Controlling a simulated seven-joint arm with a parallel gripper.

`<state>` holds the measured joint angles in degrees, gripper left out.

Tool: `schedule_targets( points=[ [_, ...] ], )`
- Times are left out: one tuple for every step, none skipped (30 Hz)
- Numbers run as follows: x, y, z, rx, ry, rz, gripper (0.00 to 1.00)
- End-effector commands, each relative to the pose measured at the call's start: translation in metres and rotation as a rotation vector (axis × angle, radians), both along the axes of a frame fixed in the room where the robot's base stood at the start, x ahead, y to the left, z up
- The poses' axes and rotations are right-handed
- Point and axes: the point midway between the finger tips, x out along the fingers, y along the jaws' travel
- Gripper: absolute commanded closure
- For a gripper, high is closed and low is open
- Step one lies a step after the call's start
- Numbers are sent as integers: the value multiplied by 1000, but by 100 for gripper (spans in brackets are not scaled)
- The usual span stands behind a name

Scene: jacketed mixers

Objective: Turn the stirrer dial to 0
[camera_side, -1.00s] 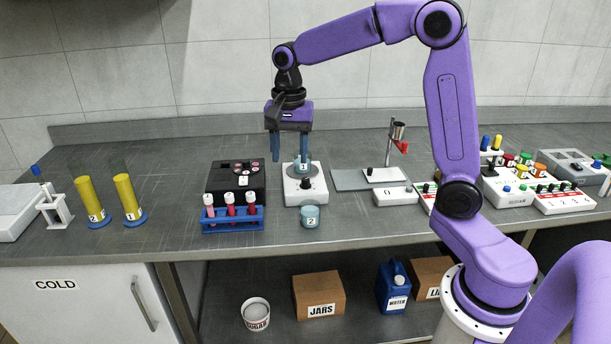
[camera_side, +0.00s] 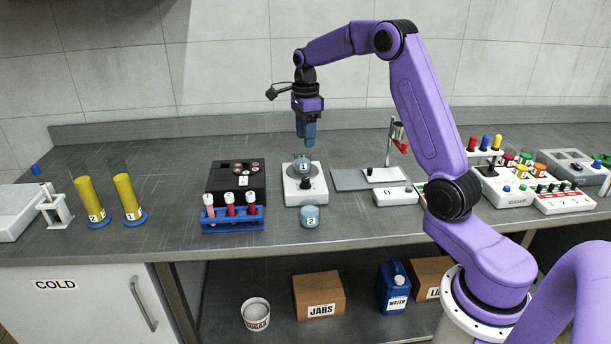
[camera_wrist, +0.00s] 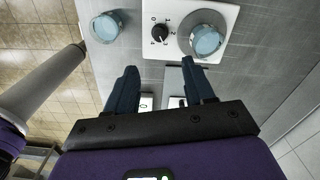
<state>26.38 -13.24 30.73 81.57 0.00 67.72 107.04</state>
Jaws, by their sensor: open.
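The stirrer (camera_side: 291,197) is a white box with a round plate at its back and a black dial (camera_side: 305,184) at its front. The dial (camera_wrist: 159,34) also shows in the wrist view, ringed by printed numbers; I cannot clearly tell which one its pointer meets. A blue jar marked 1 (camera_side: 303,166) stands on the plate and also shows in the wrist view (camera_wrist: 205,40).
A blue jar marked 2 (camera_side: 310,217) stands in front of the stirrer. A black block (camera_side: 236,178) and a blue rack (camera_side: 232,222) of red tubes are to its left. A white box marked 0 (camera_side: 391,196) and a grey stand (camera_side: 352,180) are to its right.

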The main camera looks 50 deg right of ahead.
Motion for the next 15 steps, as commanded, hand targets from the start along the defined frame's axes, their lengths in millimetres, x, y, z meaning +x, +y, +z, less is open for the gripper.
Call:
schedule_targets(
  points=[
    [-1, 0, -11, 1, 5, 1, 47],
    [-1, 0, -16, 2, 5, 1, 47],
    [-1, 0, -24, 2, 5, 1, 47],
    [-1, 0, -30, 1, 5, 1, 47],
    [-1, 0, -35, 1, 4, 2, 47],
    [-1, 0, -43, 1, 4, 2, 47],
    [-1, 0, -49, 1, 5, 1, 47],
    [-1, 0, -54, 1, 4, 1, 47],
    [-1, 0, -62, 2, 5, 1, 47],
    [-1, 0, -67, 1, 4, 1, 47],
    [-1, 0, -73, 2, 5, 1, 47],
    [-2, 0, -80, 2, 5, 1, 47],
    [-1, 0, -86, 2, 5, 1, 47],
    [-1, 0, -91, 1, 3, 1, 47],
    [-1, 0, -98, 1, 4, 1, 47]
  ],
)
